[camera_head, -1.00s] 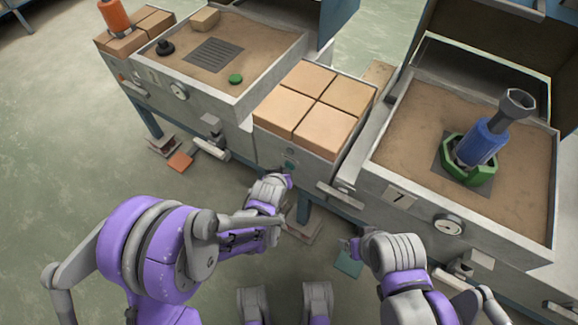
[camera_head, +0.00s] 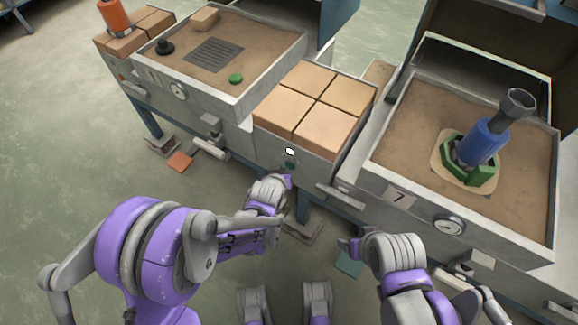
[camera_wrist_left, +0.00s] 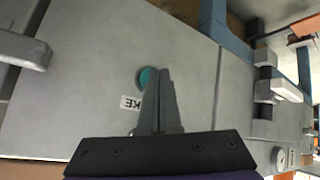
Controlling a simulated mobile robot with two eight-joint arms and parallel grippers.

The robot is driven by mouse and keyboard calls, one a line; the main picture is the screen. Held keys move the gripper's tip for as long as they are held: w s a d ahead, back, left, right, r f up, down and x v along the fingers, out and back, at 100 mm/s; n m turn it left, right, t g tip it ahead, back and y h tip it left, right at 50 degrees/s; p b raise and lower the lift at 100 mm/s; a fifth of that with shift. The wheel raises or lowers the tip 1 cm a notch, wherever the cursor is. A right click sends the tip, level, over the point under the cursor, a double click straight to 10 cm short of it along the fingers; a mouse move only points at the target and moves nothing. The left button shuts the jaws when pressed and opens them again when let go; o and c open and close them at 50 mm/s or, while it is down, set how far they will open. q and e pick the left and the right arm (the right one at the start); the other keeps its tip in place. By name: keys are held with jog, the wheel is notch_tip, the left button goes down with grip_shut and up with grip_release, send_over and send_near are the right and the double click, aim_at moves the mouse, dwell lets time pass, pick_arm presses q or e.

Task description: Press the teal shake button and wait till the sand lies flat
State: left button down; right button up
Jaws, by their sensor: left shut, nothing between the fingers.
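The teal shake button (camera_wrist_left: 146,77) is on the grey front panel, beside a label of which "KE" shows. It also shows small in the head view (camera_head: 290,166), below a bright white lamp (camera_head: 290,152). My left gripper (camera_wrist_left: 162,74) is shut and empty, its tips close by the button; I cannot tell whether they touch it. In the head view my left gripper (camera_head: 288,181) is just below the button. Sand (camera_head: 415,120) fills the right box, with a lighter tan patch (camera_head: 440,160) around the green hexagonal piece (camera_head: 482,178). My right gripper (camera_head: 346,245) is low; its jaws are unclear.
A blue cylinder (camera_head: 483,142) with a dark top stands in the green piece. Several tan blocks (camera_head: 320,78) cover the middle cabinet. A second sand box (camera_head: 270,38) stands at the left. A gauge (camera_head: 449,226) and lever handle (camera_head: 338,194) stick out in front.

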pick_arm(q)
jog(key=shift+s+a, duration=0.3)
jog(key=shift+s, duration=0.1)
jog(key=shift+s+a+b, duration=0.25)
jog(key=shift+s+a, duration=0.5)
jog(key=shift+s, duration=0.25)
jog(key=shift+s+a+b, duration=0.2)
jog(key=shift+s+a, duration=0.55)
jog(key=shift+s, duration=0.25)
